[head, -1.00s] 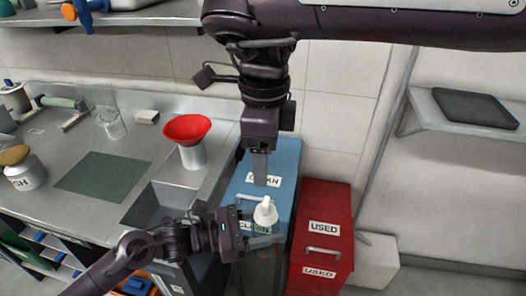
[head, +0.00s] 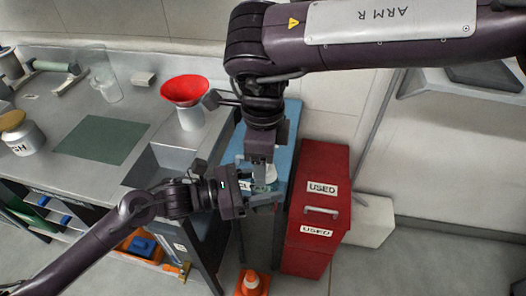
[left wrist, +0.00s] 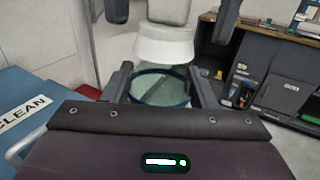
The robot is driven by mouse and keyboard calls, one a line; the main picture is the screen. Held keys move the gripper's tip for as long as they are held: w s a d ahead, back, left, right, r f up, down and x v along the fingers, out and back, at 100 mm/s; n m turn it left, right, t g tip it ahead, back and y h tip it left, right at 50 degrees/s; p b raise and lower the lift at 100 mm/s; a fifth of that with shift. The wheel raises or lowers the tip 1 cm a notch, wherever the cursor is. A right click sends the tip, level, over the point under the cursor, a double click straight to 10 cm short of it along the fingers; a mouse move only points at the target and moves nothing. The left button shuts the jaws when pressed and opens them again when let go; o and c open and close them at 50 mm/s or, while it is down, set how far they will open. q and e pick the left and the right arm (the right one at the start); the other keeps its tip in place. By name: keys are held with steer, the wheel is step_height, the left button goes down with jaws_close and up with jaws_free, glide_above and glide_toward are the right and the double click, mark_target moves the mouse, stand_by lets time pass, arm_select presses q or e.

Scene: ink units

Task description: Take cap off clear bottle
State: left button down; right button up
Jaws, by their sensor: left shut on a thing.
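The clear bottle (left wrist: 160,88) is upright between the fingers of my left gripper (left wrist: 162,84), which is shut on it. A white cap (left wrist: 165,46) sits on top of the bottle. In the head view, the bottle and cap are mostly hidden by my grippers. My left gripper (head: 258,192) comes in from the left there. My right gripper (head: 263,172) points down from above at the cap. In the left wrist view, the right gripper's dark fingers (left wrist: 172,16) stand apart on both sides above the cap, with gaps to it, so it looks open.
A blue CLEAN bin (head: 286,130) stands behind the grippers, with a red USED bin (head: 321,170) to its right. The grey counter at left carries a red funnel (head: 185,90), a green mat (head: 102,139) and a labelled jar (head: 24,137). An orange cone (head: 252,284) is on the floor.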

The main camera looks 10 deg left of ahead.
steer(key=c, duration=1.2)
steer(key=shift+c, duration=0.2)
steer(key=shift+r, duration=0.3)
steer(key=shift+r, duration=0.85)
steer(key=shift+c, duration=0.2)
steer(key=shift+r, duration=2.05)
